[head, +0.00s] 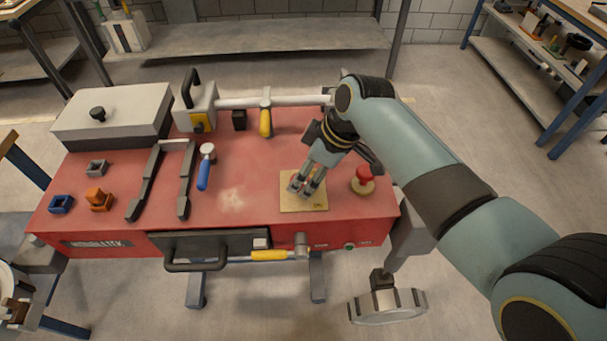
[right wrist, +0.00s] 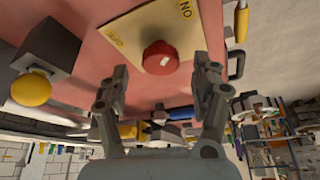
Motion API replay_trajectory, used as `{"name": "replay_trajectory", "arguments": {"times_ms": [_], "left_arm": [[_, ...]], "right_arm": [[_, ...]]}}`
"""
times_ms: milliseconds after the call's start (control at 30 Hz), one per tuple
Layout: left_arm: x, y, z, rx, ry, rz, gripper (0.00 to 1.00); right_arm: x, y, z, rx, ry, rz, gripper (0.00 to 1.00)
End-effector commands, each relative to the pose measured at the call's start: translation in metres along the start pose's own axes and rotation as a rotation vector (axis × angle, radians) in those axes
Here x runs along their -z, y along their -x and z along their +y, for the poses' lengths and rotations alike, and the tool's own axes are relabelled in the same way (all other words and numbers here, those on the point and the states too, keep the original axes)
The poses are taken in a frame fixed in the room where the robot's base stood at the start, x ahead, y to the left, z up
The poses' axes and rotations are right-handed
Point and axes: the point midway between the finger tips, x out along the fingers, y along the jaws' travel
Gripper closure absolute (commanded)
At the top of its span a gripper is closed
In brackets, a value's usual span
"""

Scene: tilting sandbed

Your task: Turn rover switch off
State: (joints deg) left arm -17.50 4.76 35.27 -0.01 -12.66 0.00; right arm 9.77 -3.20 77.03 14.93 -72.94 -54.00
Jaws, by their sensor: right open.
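The rover's switch is a red round knob (right wrist: 160,56) with a small white mark, on a yellow plate (right wrist: 140,22) lettered ON and OFF. In the head view the yellow plate (head: 290,204) lies on the red rover deck, and my right gripper hides the knob. My right gripper (head: 303,189) is open just above the plate. In the right wrist view its fingers (right wrist: 163,78) stand on either side of the knob, with gaps on both sides. I cannot tell which label the mark points to. My left gripper is not in view.
A red button (head: 363,175) stands on the red deck (head: 250,150) right of the plate. A blue-handled lever (head: 204,173) and a yellow-handled one (head: 265,123) are to the left and behind. A grey box (head: 112,112) fills the back left.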

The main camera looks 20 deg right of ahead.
Motion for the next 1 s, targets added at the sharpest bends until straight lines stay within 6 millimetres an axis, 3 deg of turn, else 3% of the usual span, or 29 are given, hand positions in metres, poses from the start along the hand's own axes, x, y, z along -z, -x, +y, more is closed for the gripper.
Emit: {"name": "replay_trajectory", "arguments": {"times_ms": [200, 500, 900, 1000], "left_arm": [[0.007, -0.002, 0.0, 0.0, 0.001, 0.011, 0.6], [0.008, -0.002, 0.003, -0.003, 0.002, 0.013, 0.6], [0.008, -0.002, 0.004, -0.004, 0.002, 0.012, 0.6], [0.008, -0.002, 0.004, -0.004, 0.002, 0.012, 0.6]], "right_arm": [[0.0, -0.021, 0.0, 0.0, 0.0, -0.001, 0.35], [0.0, -0.024, 0.0, -0.001, 0.0, -0.001, 0.35], [-0.001, -0.023, 0.0, 0.0, -0.001, -0.001, 0.88], [-0.001, -0.023, 0.0, 0.0, 0.0, -0.001, 0.91]]}}
